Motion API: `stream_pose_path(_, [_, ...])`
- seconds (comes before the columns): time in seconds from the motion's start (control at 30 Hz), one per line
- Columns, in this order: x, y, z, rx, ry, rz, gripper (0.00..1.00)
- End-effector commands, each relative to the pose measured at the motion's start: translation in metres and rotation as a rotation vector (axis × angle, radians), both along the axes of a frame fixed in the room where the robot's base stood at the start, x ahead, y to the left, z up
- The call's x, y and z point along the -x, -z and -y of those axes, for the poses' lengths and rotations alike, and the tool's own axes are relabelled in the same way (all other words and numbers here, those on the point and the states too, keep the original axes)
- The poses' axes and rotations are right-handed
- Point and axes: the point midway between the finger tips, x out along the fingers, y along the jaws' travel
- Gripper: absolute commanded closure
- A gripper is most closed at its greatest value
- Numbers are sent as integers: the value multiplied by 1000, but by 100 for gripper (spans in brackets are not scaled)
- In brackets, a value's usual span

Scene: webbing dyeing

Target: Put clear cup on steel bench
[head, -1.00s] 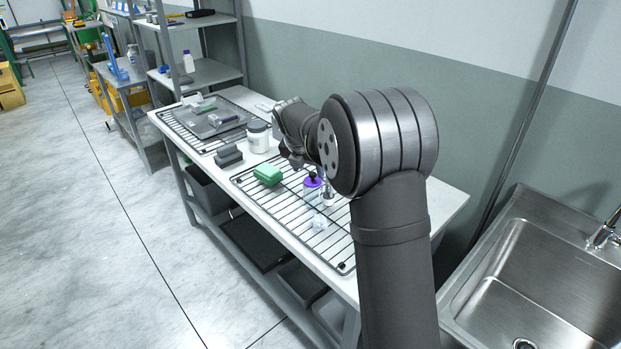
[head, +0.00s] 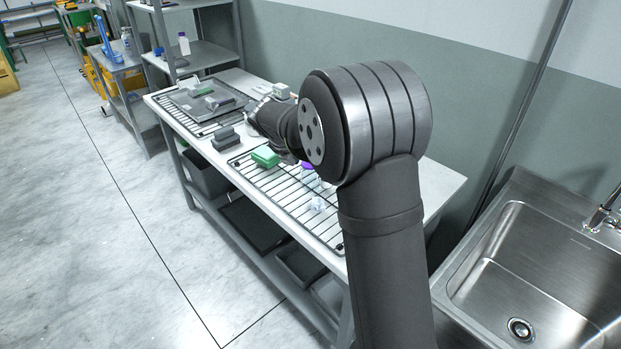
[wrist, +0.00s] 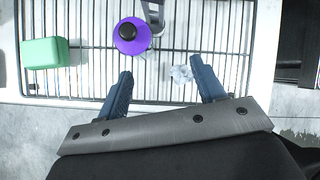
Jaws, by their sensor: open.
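A small clear object, which looks like the clear cup (wrist: 181,74), lies on the black wire rack (wrist: 85,80). It also shows in the head view (head: 317,204), near the rack's front part. My gripper (wrist: 161,67) is open and empty above the rack. The cup shows between the fingertips in the wrist view, nearer the right finger; the height gap cannot be told. In the head view my arm hides the fingers. The rack rests on a pale-topped bench with grey metal legs (head: 438,190).
A purple-topped bottle (wrist: 131,36) and a green block (wrist: 45,53) are on the rack close to my gripper. Dark grey blocks (head: 225,139) and a grey tray (head: 190,97) are farther left on the bench. A steel sink (head: 535,270) stands at right.

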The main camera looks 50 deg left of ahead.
Motion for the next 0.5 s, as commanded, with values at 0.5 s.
stream_pose_path(0.5, [85,21,23,-237,-102,546,37])
